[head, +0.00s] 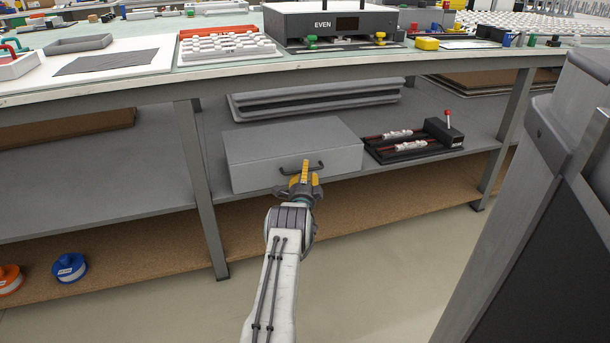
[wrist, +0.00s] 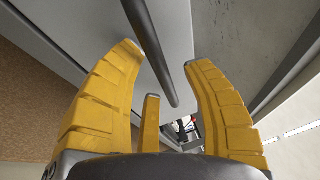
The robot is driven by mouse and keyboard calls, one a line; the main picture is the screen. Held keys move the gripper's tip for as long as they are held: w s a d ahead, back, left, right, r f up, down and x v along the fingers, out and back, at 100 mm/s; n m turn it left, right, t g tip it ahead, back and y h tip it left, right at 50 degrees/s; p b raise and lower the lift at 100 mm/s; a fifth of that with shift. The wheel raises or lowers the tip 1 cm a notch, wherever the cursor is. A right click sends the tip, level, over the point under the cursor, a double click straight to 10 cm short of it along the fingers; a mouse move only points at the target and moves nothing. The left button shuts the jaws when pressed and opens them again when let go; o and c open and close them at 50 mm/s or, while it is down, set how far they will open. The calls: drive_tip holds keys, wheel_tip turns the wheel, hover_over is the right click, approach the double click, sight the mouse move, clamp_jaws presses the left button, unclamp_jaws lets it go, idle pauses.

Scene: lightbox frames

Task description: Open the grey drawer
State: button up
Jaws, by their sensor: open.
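The grey drawer (head: 280,145) is a box-shaped unit on the middle shelf of the bench, and its front looks closed. A dark bar handle (head: 301,168) sits on its front. My gripper (head: 303,180) is in front of the drawer at the handle and covers part of it in the head view. In the wrist view the yellow fingers of my gripper (wrist: 165,85) are spread apart. The handle (wrist: 150,50) runs between and beyond their tips there, against the grey drawer front (wrist: 90,30). I cannot tell whether any finger touches the handle.
A black fixture with a red-knobbed lever (head: 440,135) stands right of the drawer. A grey case (head: 315,97) lies behind it. A bench leg (head: 202,190) is to the left, and a large grey cabinet (head: 550,210) fills the right. The shelf left of the leg is mostly clear.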

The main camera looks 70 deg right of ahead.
drive_tip(key=shift+d, duration=0.15)
drive_tip(key=shift+c, duration=0.4)
clamp_jaws()
